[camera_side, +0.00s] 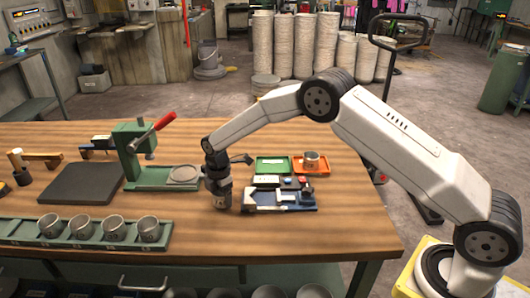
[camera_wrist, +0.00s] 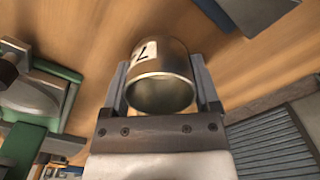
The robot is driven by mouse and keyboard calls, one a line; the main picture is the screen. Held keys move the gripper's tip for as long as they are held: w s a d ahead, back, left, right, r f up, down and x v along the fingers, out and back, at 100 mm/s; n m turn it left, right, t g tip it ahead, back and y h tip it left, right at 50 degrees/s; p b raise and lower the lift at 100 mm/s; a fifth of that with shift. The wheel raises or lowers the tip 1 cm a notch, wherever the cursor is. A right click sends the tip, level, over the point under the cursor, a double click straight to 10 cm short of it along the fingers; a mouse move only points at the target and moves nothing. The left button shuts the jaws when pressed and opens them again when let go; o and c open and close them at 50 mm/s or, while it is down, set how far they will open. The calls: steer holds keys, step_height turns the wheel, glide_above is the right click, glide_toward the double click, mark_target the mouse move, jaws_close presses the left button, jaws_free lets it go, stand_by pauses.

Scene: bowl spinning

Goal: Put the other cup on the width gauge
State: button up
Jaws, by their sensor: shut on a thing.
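My gripper (camera_side: 218,184) is shut on a grey metal cup (camera_side: 221,199), low over the table, just left of the width gauge. In the wrist view the cup (camera_wrist: 160,72) sits between both fingers, with its open mouth facing the camera and a white label with a dark 7 on its side. What I take to be the width gauge (camera_side: 283,207) is a dark blue base with pale jaws and small blocks. Another cup (camera_side: 311,160) stands upright in an orange tray (camera_side: 297,171). I cannot tell whether the held cup touches the table.
A green press (camera_side: 140,150) with a red handle stands left of my gripper. A green rack (camera_side: 62,243) with several cups lies at the front left. An empty green tray (camera_side: 272,165) is behind the gauge. Bare wood (camera_side: 215,240) lies in front of my gripper.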

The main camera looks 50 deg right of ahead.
steer(key=shift+r, duration=0.5)
steer(key=s+d+r, duration=0.1)
steer(key=s+r, duration=1)
steer(key=s, duration=0.3)
steer(key=shift+d, duration=0.25)
steer(key=shift+d, duration=0.1)
steer(key=s+d+f+m, duration=0.3)
steer(key=d+m, duration=0.2)
steer(key=m, duration=1.2)
steer(key=shift+s+d+m, duration=0.25)
steer(key=shift+m, duration=0.15)
